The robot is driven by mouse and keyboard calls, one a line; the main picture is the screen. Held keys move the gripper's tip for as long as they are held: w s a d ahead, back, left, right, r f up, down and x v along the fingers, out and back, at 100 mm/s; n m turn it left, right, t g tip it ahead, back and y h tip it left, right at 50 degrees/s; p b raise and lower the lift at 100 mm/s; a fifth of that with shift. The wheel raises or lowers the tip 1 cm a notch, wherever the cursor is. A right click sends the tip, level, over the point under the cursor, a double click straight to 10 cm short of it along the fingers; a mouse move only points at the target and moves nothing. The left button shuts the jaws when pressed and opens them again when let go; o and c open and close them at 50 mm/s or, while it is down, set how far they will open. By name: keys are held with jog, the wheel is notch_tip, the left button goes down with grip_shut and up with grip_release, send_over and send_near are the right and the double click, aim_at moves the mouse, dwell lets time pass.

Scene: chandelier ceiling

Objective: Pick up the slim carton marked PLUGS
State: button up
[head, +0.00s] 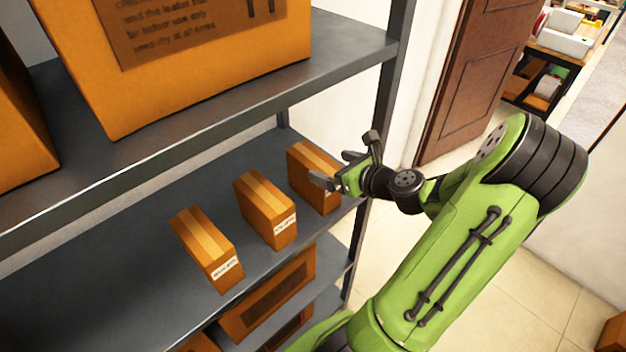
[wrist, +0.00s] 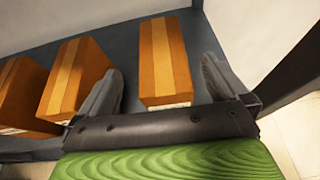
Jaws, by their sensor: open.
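Three slim orange cartons with paler tape strips stand in a row on the middle shelf: a left one (head: 203,243), a middle one (head: 262,207) and a right one (head: 308,172). The left and middle ones bear small white front labels, too small to read surely. The right one's front is partly hidden by my gripper (head: 347,163) in the head view, so I cannot tell which carton is marked PLUGS. In the wrist view my gripper (wrist: 162,72) is open and empty, with the right carton (wrist: 164,60) lined up in the gap between its fingers, touching neither.
The middle carton (wrist: 80,75) stands just left of the left finger. A shelf post (head: 384,110) rises close to my gripper. The upper shelf (head: 190,140) carries large boxes above; more boxes (head: 268,295) sit below. The left of the middle shelf is bare.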

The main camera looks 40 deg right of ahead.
aim_at(317, 161)
jog(key=x, duration=0.6)
jog(key=shift+d, duration=0.15)
jog(key=shift+s+r, duration=0.1)
jog(key=shift+s, duration=0.1)
jog(key=shift+c, duration=1.1)
jog(key=c, duration=1.5)
jog(key=shift+c, duration=0.7)
jog(key=shift+r, duration=0.1)
